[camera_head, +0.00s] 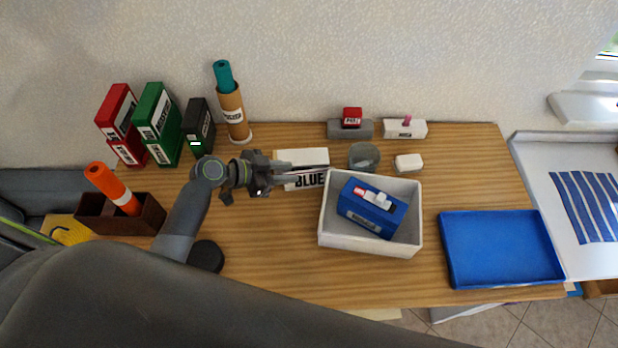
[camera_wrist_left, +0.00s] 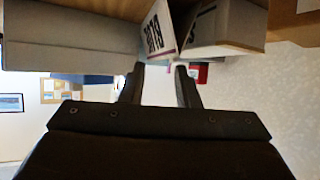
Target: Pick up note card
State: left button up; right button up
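No item is clearly marked as a note card. A white piece lettered "BLUE" (camera_head: 311,182) lies on the wooden table left of the white bin, and I cannot tell whether it is the card. My left gripper (camera_head: 298,172) reaches over this piece from the left and partly covers it. In the left wrist view its two fingers (camera_wrist_left: 159,84) stand apart, so it is open. A white labelled face (camera_wrist_left: 155,32) and grey-white box sides show beyond the fingertips. My right gripper is not in view.
A white bin (camera_head: 369,244) holds a blue box (camera_head: 368,215). A blue tray (camera_head: 500,250) lies at the right. Red (camera_head: 118,115), green (camera_head: 158,125) and black (camera_head: 198,125) binders stand at the back left. A round grey container (camera_head: 364,157) stands behind the bin.

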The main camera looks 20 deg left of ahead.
aim_at(306, 172)
pick_arm(q)
jog(key=b+x, duration=0.1)
jog(key=x, duration=0.5)
jog(key=shift+s+r, duration=0.1)
jog(key=shift+r, duration=0.05)
grip_shut()
